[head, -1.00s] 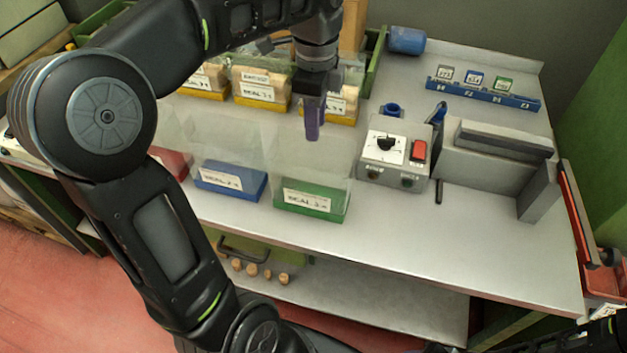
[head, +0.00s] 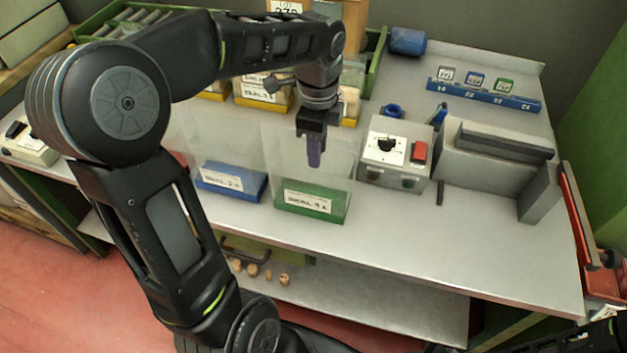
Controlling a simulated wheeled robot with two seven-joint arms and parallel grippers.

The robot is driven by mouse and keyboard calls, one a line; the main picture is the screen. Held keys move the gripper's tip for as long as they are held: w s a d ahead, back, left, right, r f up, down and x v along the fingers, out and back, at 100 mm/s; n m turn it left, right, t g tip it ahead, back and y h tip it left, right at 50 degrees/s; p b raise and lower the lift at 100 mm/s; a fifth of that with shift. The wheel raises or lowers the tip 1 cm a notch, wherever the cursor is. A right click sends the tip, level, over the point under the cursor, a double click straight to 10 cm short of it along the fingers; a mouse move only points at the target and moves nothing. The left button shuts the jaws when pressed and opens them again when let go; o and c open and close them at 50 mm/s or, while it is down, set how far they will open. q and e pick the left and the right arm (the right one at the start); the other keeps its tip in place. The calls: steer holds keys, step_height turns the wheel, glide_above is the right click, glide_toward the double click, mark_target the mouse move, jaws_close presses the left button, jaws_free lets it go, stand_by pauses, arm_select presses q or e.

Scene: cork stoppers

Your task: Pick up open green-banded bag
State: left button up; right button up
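The green-banded bag (head: 309,203) is a clear bag with a green base band and a white label. My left gripper (head: 315,160) points down over the upper part of this bag. Its fingers show edge-on, so I cannot tell whether they are apart or whether they touch the bag. My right gripper is not in view.
A blue-banded bag (head: 231,181) stands just left. Yellow-banded bags (head: 264,97) stand behind, partly hidden by my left arm. A control box (head: 395,152) with a red switch is close on the right. Cork stoppers (head: 252,271) lie on the lower shelf. The worktop's front right is clear.

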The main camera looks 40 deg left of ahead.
arm_select(q)
steer(key=shift+f, duration=0.1)
steer(key=shift+c, duration=0.3)
jaws_close()
stand_by(0.4)
stand_by(1.0)
